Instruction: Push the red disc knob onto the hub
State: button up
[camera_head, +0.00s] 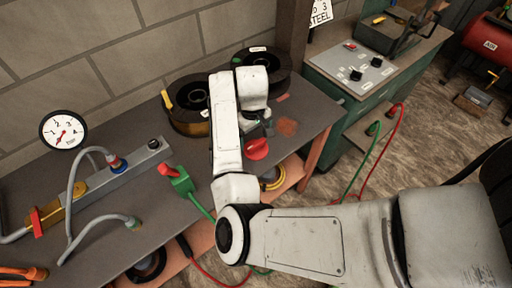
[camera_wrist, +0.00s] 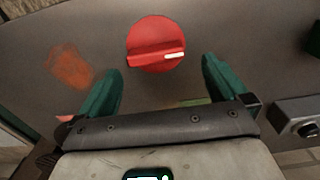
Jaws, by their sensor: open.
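The red disc knob (camera_head: 256,149) lies on the grey bench top near its front edge. In the wrist view the knob (camera_wrist: 157,30) shows its round face, with a raised grip bar and a white mark toward the right. My gripper (camera_wrist: 160,70) is open, with its two green fingers apart and nothing between them. The knob sits just beyond the fingertips, roughly centred between them in the picture. In the head view my arm mostly hides the gripper. I cannot make out the hub in either view.
An orange stain (camera_head: 287,127) marks the bench beside the knob. Black spools (camera_head: 188,118) stand at the back. A green plug (camera_head: 181,181) with a cable and a grey manifold bar (camera_head: 110,172) lie left of my arm. A green control cabinet (camera_head: 361,75) stands at the right.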

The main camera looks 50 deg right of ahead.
aim_at(255, 143)
notch_tip(255, 143, down, 5)
jog(key=shift+s+d+r+p, duration=0.1)
jog(key=shift+s+d+p, duration=0.05)
jog(key=shift+p, duration=0.15)
jog(key=c, duration=0.8)
jog(key=shift+r, duration=0.1)
jog(key=shift+r, duration=0.6)
jog(key=s+d+r, duration=0.8)
jog(key=s+r, duration=0.3)
jog(key=shift+s+r+p, duration=0.25)
jog(key=shift+r+p, duration=0.05)
jog(key=shift+d, duration=0.1)
